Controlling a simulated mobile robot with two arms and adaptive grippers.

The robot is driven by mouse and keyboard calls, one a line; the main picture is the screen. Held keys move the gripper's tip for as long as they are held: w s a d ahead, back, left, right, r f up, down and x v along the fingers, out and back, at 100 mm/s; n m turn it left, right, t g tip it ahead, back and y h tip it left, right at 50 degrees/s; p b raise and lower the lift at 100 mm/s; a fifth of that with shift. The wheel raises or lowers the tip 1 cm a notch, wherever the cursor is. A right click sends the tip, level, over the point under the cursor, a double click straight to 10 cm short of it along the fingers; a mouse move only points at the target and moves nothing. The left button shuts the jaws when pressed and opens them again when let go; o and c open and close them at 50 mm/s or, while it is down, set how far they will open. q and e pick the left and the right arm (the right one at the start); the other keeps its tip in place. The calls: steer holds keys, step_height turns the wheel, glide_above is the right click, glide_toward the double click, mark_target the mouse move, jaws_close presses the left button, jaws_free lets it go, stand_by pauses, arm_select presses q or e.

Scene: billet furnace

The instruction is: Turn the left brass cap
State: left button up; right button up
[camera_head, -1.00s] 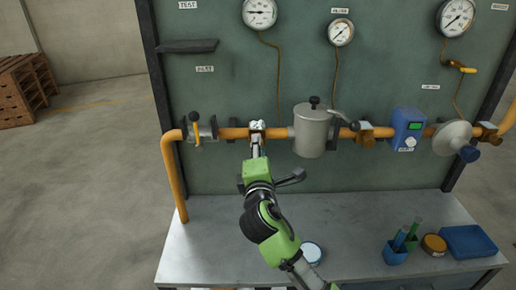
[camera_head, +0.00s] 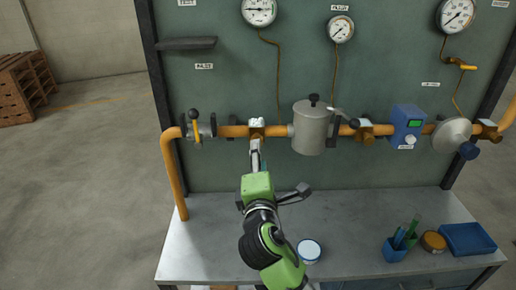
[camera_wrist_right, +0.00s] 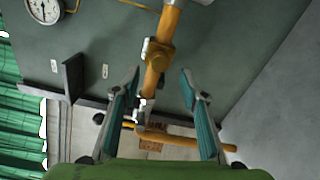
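The left brass cap (camera_head: 257,132) is a small brass fitting on the orange pipe, left of the grey canister, with a pale piece at its upper side. In the right wrist view the brass fitting (camera_wrist_right: 158,57) shows on the pipe, beyond the fingertips. My right gripper (camera_head: 255,151) is just below the cap in the head view. In the wrist view the right gripper (camera_wrist_right: 160,77) has its fingers wide apart on either side of the pipe line, with nothing gripped. Whether a finger touches the fitting cannot be told. My left gripper is not in view.
The orange pipe (camera_head: 235,132) runs along the panel. A lever valve (camera_head: 196,127) is to the left and a grey canister (camera_head: 311,130) to the right. Further right is a blue meter (camera_head: 407,122). Below is a bench (camera_head: 205,240) with a round tin (camera_head: 309,251) and blue tray (camera_head: 467,239).

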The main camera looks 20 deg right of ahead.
steer(key=v, duration=0.6)
